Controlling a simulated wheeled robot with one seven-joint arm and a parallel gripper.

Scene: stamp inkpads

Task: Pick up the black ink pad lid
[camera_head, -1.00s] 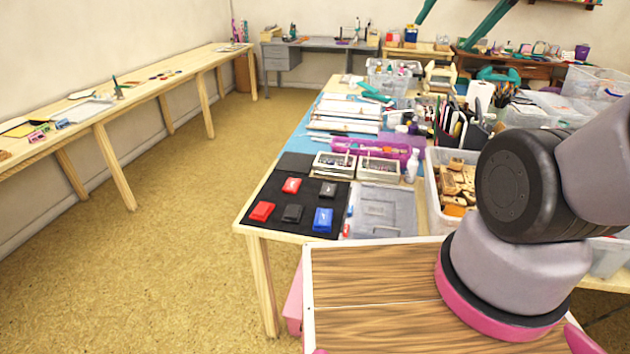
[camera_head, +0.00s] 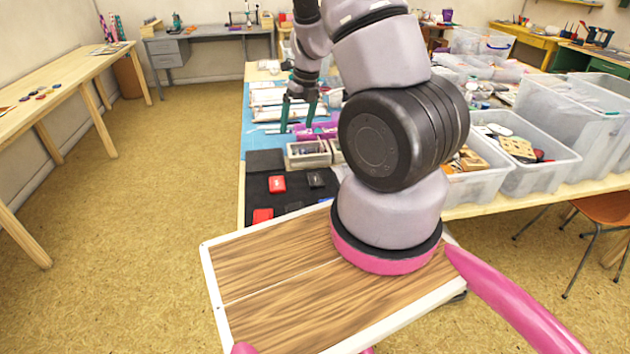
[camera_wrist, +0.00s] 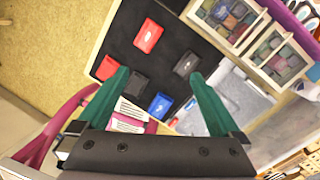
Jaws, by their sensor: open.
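Two black ink pad pieces lie on a black mat (camera_head: 258,188). One, with a small light mark, is at the right (camera_head: 316,180) and shows in the wrist view (camera_wrist: 187,62). The other, plain and dark, is nearer me (camera_head: 293,206) and lies at centre-left in the wrist view (camera_wrist: 135,83). I cannot tell which is the lid. My gripper (camera_head: 298,121) is open and empty, high above the table. In the wrist view its teal fingers (camera_wrist: 158,75) spread wide, apart from the pieces, with both black ones between or near the tips.
Two red pads (camera_wrist: 148,37) (camera_wrist: 106,68) and a blue pad (camera_wrist: 160,105) share the mat. Compartment boxes (camera_wrist: 280,50) stand beside it. Clear plastic bins (camera_head: 560,110) fill the table's right. My arm hides part of the table in the head view.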

